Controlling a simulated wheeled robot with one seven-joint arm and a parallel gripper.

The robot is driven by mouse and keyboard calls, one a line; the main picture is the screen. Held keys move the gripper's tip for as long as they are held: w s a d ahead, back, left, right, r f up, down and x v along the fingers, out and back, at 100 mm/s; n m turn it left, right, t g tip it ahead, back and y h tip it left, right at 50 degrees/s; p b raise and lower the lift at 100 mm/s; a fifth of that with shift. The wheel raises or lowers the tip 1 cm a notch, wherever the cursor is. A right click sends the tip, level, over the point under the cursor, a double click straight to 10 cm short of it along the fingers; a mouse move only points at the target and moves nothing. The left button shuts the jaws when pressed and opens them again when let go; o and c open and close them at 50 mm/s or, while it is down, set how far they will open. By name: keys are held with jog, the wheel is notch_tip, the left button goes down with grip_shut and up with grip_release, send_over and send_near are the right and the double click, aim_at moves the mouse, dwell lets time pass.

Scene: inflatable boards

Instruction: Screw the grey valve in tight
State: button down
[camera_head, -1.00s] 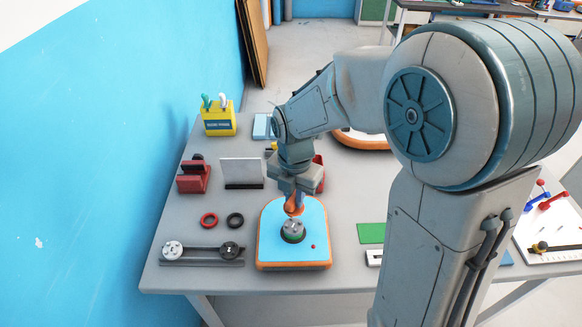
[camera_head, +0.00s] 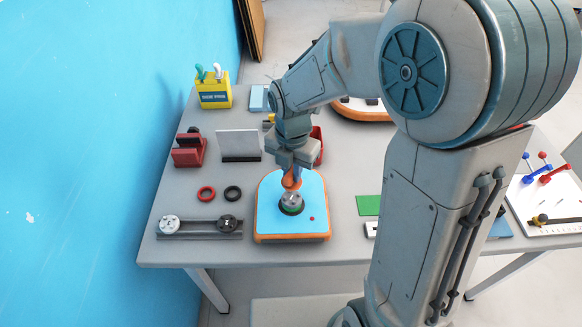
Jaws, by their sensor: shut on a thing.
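The grey valve (camera_head: 291,200) sits in a dark round seat with a green edge, on the light-blue top of the orange-rimmed inflatable board (camera_head: 272,222). My gripper (camera_head: 292,176) points down just behind and above the valve. It is shut on an orange piece (camera_head: 290,183), which looks like a tool handle. The lower end of this piece meets the back of the valve in the picture; I cannot tell whether they touch. How tight the valve sits cannot be seen.
A rail (camera_head: 200,235) with a white and a black round part lies left of the board. Red (camera_head: 206,193) and black (camera_head: 233,193) rings, a red stand (camera_head: 189,150), an upright grey plate (camera_head: 239,145) and a yellow tool box (camera_head: 214,92) stand behind. My arm hides the table's right middle.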

aim_at(292, 184)
jog(key=shift+f+b, duration=0.9)
jog(key=shift+f, duration=0.7)
jog(key=shift+f+b, duration=0.5)
jog(key=shift+f, duration=0.6)
dwell(0.7)
jog(key=c, duration=1.3)
grip_release()
jog(key=shift+r, duration=0.1)
jog(key=shift+c, duration=0.2)
jog(key=shift+r, duration=0.1)
notch_tip(292, 184, up, 14)
jog(key=shift+f, duration=0.2)
